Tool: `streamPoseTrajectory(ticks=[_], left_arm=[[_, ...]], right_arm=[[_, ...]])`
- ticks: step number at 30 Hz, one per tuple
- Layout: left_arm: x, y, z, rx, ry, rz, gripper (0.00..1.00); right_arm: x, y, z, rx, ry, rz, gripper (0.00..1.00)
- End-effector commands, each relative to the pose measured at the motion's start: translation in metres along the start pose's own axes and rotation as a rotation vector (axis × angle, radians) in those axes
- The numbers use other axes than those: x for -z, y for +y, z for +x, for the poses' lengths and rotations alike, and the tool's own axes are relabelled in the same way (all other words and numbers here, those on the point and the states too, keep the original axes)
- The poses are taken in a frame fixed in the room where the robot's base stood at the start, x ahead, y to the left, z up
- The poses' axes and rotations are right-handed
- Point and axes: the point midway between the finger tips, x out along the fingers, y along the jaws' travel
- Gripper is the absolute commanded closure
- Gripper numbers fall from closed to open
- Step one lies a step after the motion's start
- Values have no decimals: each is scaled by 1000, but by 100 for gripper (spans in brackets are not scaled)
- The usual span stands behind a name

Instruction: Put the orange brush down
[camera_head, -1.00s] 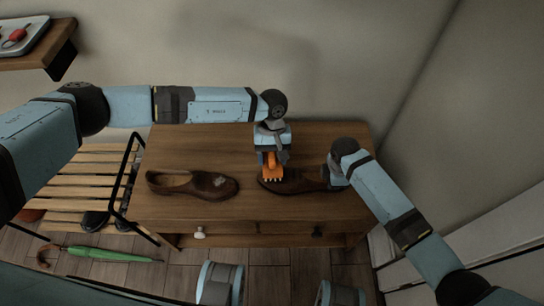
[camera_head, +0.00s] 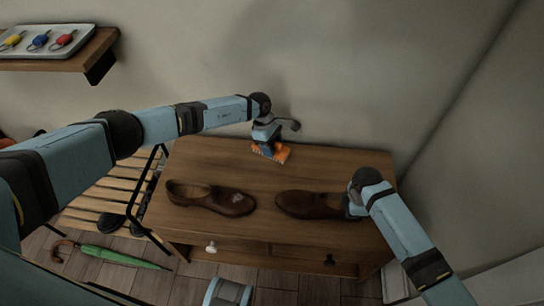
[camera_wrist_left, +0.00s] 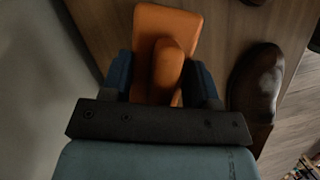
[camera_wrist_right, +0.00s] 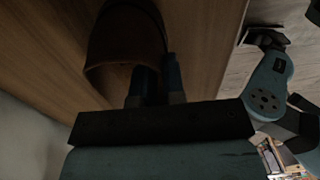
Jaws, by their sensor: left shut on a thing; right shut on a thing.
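The orange brush (camera_head: 271,152) is at the back of the wooden table, its bristles facing down at or just above the top. My left gripper (camera_head: 267,140) is shut on it; in the left wrist view the brush (camera_wrist_left: 166,45) sits between the two blue fingers (camera_wrist_left: 162,80). A brown shoe (camera_head: 312,204) stands on the table's right part. My right gripper (camera_head: 354,202) is shut on the heel end of this shoe, which also shows in the right wrist view (camera_wrist_right: 122,45). A second brown shoe (camera_head: 209,197) with a pale patch stands to the left.
The wooden table (camera_head: 225,160) has bare room at the back, beside the brush. A slatted rack (camera_head: 100,207) stands at the left. A green umbrella (camera_head: 122,258) lies on the floor. A wall shelf (camera_head: 68,58) carries a tray with several coloured keys.

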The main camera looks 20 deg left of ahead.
Motion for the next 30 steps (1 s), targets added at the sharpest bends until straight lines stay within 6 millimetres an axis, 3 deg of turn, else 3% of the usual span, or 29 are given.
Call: streamPoseTrajectory(ticks=[12, 25, 26, 28, 30], left_arm=[[15, 2, 47, 1, 0, 1, 75], [18, 2, 54, 0, 1, 2, 75], [18, 2, 54, 0, 1, 3, 41], [18, 2, 54, 0, 1, 3, 24], [18, 2, 54, 1, 1, 3, 20]], right_arm=[[1, 0, 0, -1, 1, 0, 100], [1, 0, 0, -1, 2, 0, 100], [1, 0, 0, -1, 2, 0, 100], [1, 0, 0, -1, 2, 0, 100], [1, 0, 0, -1, 2, 0, 100]])
